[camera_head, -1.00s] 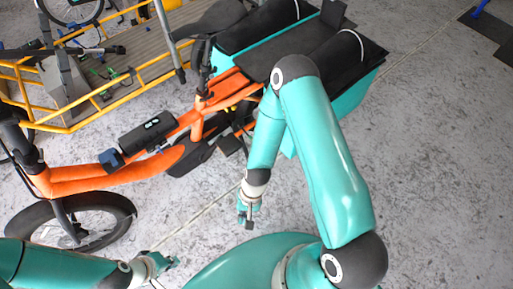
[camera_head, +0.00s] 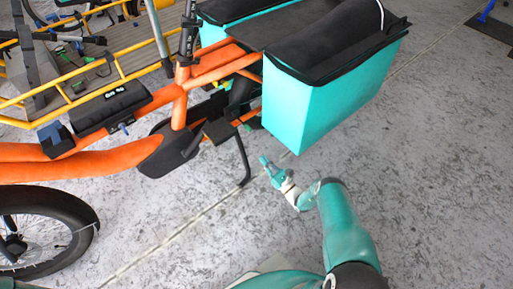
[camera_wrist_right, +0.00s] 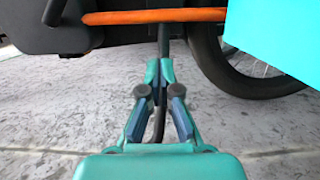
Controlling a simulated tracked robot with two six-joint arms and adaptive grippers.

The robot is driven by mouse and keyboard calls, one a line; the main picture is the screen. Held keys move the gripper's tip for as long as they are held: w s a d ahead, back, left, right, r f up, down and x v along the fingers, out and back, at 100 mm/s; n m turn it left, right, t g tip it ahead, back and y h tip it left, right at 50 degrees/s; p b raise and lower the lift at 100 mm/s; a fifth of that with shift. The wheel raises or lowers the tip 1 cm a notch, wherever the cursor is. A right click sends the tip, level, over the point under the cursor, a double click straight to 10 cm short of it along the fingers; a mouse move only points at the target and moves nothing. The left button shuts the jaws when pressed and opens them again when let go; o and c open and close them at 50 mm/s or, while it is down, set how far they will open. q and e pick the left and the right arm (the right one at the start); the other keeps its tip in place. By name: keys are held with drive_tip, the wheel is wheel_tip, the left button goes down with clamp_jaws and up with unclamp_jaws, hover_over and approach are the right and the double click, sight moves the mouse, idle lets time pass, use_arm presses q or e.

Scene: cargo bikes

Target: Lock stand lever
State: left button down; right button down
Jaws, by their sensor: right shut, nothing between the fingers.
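The orange cargo bike (camera_head: 100,160) stands on the left in the head view. Its black stand lever (camera_head: 243,160) reaches down from under the frame to the floor, bent at its foot. In the right wrist view the stand lever (camera_wrist_right: 158,122) shows upright behind the fingers, partly hidden by them. My right gripper (camera_head: 265,161) is just right of the stand lever in the head view, below the teal pannier. Its fingertips (camera_wrist_right: 159,66) are together and hold nothing; I cannot tell whether they touch the lever. My left gripper is out of view.
The teal pannier (camera_head: 325,105) hangs over the rear wheel, close above my right gripper. The pedal (camera_head: 218,130) sits left of the lever. The rear wheel (camera_wrist_right: 235,70) is right of the gripper. The grey floor (camera_head: 440,180) on the right is clear.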

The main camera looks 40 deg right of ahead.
drive_tip(key=w+r+b, duration=0.1)
drive_tip(key=w+r, duration=0.5)
drive_tip(key=w, duration=0.3)
drive_tip(key=shift+w+r, duration=0.15)
drive_tip(key=shift+r, duration=0.2)
